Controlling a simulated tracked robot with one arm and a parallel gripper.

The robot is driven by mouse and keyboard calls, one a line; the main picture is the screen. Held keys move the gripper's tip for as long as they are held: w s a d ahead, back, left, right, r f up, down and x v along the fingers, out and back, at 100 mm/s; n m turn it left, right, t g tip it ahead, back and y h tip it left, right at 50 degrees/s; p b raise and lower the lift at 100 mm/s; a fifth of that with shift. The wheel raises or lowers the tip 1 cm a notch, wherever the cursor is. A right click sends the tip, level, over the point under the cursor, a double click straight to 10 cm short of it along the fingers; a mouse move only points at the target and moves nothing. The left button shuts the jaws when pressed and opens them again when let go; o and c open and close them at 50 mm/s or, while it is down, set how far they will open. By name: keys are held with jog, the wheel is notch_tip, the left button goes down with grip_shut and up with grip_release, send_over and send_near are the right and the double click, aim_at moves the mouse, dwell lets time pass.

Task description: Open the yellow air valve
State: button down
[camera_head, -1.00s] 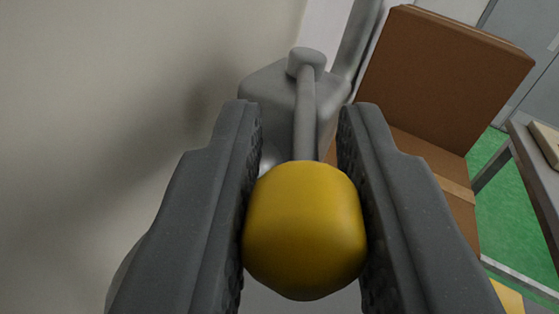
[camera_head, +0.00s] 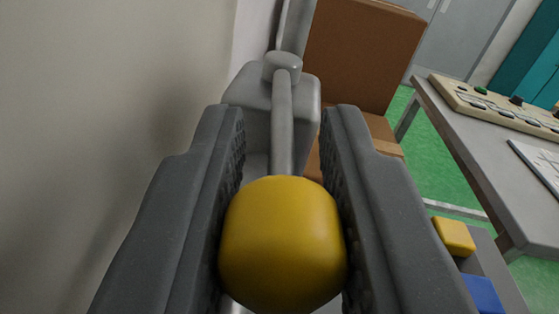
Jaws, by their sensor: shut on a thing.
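The yellow valve knob (camera_head: 282,243) sits at the near end of a grey lever (camera_head: 282,125). The lever runs up the picture to a round pivot on a grey valve box (camera_head: 304,100) beside the wall. My gripper (camera_head: 283,200) is shut on the yellow knob, with one dark finger on each side of it. The fingers hide part of the valve box, and the knob hides what lies below it.
Brown boxes (camera_head: 362,50) stand behind the valve. A grey table (camera_head: 480,150) with a beige button panel (camera_head: 492,106) is at the right. A yellow block (camera_head: 453,236) and a blue block (camera_head: 483,294) are at the lower right. A pale wall (camera_head: 90,120) fills the left.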

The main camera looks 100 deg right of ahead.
jog(key=shift+s+d, duration=0.1)
jog(key=shift+d, duration=0.05)
dwell(0.3)
jog(key=c, duration=1.2)
grip_release()
jog(key=shift+c, duration=0.2)
jog(key=shift+a, duration=0.35)
jog(key=w+a+b, duration=0.1)
jog(key=a, duration=1.2)
jog(key=shift+b, duration=0.4)
jog(key=shift+w+a, duration=0.1)
jog(key=shift+a, duration=0.05)
